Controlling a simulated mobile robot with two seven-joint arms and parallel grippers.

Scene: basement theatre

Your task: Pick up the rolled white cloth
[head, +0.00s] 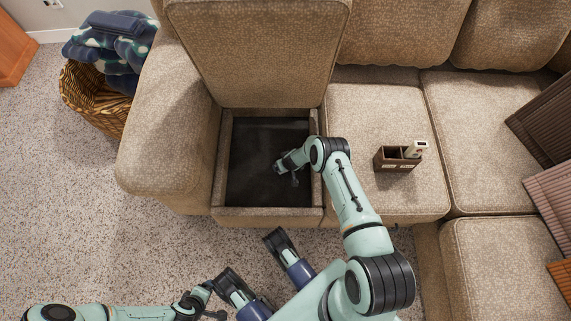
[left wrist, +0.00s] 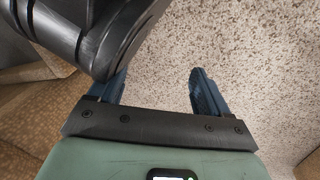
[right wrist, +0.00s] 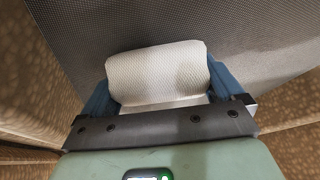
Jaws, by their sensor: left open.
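The rolled white cloth (right wrist: 158,75) shows in the right wrist view, lying crosswise between the fingers of my right gripper (right wrist: 160,88). Its two ends are at or very close to the fingers; I cannot tell whether they press on it. In the head view my right gripper (head: 287,170) is inside the dark storage compartment (head: 255,185) under the raised sofa seat, near its right side. The cloth cannot be made out there. My left gripper (left wrist: 158,88) is open and empty above the speckled carpet; its arm is low at the left in the head view.
The raised seat cushion (head: 262,50) stands behind the compartment. The compartment's padded rim (head: 262,214) surrounds the opening. A brown caddy (head: 396,160) with a white remote (head: 417,149) sits on the seat to the right. A wicker basket (head: 88,98) with blankets stands at the left.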

